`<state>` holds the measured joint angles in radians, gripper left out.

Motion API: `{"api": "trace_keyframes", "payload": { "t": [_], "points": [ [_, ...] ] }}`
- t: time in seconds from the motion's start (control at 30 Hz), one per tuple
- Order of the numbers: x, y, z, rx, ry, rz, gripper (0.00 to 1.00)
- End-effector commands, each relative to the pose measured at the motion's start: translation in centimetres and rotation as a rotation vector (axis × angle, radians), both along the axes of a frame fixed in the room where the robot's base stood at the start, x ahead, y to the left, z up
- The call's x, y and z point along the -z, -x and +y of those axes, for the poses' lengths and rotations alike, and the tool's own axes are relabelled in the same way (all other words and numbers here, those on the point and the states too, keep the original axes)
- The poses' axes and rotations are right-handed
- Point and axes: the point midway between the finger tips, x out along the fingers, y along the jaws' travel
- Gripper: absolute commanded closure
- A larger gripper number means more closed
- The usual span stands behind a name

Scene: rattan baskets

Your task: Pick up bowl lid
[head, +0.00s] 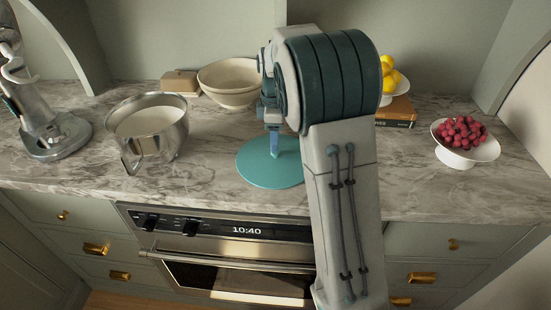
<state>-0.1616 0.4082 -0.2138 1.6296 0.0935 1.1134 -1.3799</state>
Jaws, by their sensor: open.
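The bowl lid (262,172) is a flat, round teal disc lying on the marble counter near its front edge, above the oven. My gripper (274,152) points down over the lid's middle, with its fingertips at or just above the lid. I cannot tell whether they touch it. My gripper is open, though its fingers overlap in this view. My arm hides part of the lid's right side.
A steel mixing bowl (174,142) with white contents stands left, near a stand mixer (52,135). Stacked cream bowls (230,97) are behind. A white dish (452,155) of red berries (461,131) and a book (397,112) are right. Bare counter lies left of the lid.

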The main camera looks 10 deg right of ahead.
Motion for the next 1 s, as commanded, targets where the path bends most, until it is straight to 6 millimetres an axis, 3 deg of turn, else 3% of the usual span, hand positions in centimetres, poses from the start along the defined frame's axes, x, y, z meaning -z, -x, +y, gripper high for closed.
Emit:
{"api": "trace_keyframes", "payload": {
  "t": [0.23, 0.57, 0.73, 1.0],
  "points": [
    [3.6, 0.4, -0.1, 0.0, 0.0, 0.004, 0.5],
    [4.4, 0.4, -0.1, 0.0, 0.0, 0.001, 0.5],
    [4.3, 0.4, -0.1, 0.0, 0.0, 0.001, 0.98],
    [4.3, 0.3, -0.1, 0.0, -0.001, 0.0, 1.0]
  ]
}}
